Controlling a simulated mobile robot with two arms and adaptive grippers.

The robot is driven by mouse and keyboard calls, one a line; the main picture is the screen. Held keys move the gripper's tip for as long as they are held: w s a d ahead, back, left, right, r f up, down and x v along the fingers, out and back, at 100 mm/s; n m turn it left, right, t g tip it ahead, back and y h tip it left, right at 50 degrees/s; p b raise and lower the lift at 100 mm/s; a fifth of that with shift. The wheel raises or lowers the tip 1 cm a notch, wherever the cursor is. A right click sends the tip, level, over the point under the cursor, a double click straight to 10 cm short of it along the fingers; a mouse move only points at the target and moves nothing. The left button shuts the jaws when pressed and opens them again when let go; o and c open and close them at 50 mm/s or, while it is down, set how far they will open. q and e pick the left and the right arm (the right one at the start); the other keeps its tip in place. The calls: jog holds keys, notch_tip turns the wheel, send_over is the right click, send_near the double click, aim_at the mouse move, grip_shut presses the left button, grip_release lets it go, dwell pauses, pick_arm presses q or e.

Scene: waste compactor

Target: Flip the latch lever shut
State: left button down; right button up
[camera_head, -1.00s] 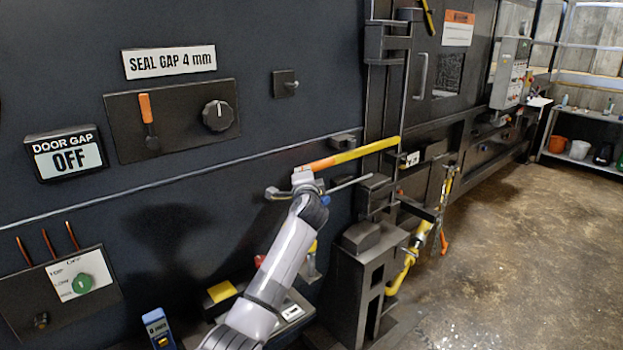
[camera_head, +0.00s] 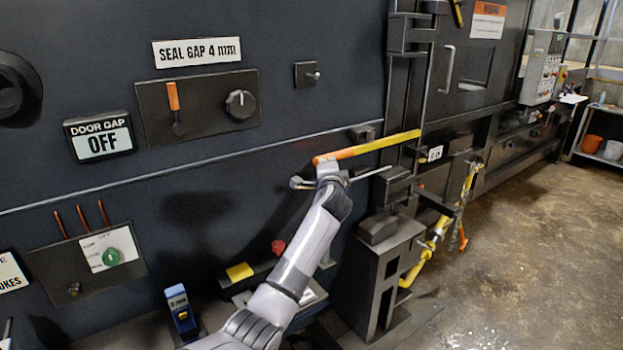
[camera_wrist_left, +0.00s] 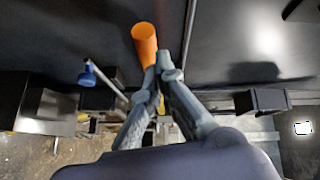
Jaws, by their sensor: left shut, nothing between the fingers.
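The latch lever (camera_head: 378,145) is a long bar, yellow with an orange grip end, standing out from the dark machine wall in the head view. It slopes slightly down toward its orange left end. My left gripper (camera_head: 328,170) is just below that orange end, its fingertips close together. In the left wrist view, the orange grip end (camera_wrist_left: 145,40) is right beyond the shut fingertips (camera_wrist_left: 156,72). The fingers are beside the lever, not around it. I cannot tell whether they touch it. My right gripper is not in view.
A thin grey rod (camera_head: 370,173) lies just right of my gripper, near dark latch blocks (camera_head: 397,186). A dark pedestal (camera_head: 375,275) stands below. A panel with a small orange-handled lever (camera_head: 173,97) and a knob (camera_head: 240,104) is at upper left. Open floor (camera_head: 520,250) lies right.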

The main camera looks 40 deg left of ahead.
pick_arm(q)
jog(key=s+b, duration=0.3)
jog(key=s, duration=0.7)
jog(key=shift+d+r, duration=0.15)
jog(key=shift+r, duration=0.05)
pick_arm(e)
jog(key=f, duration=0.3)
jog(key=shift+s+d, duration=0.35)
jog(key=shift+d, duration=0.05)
pick_arm(q)
jog(key=shift+s+r, duration=0.1)
jog(key=shift+s, duration=0.05)
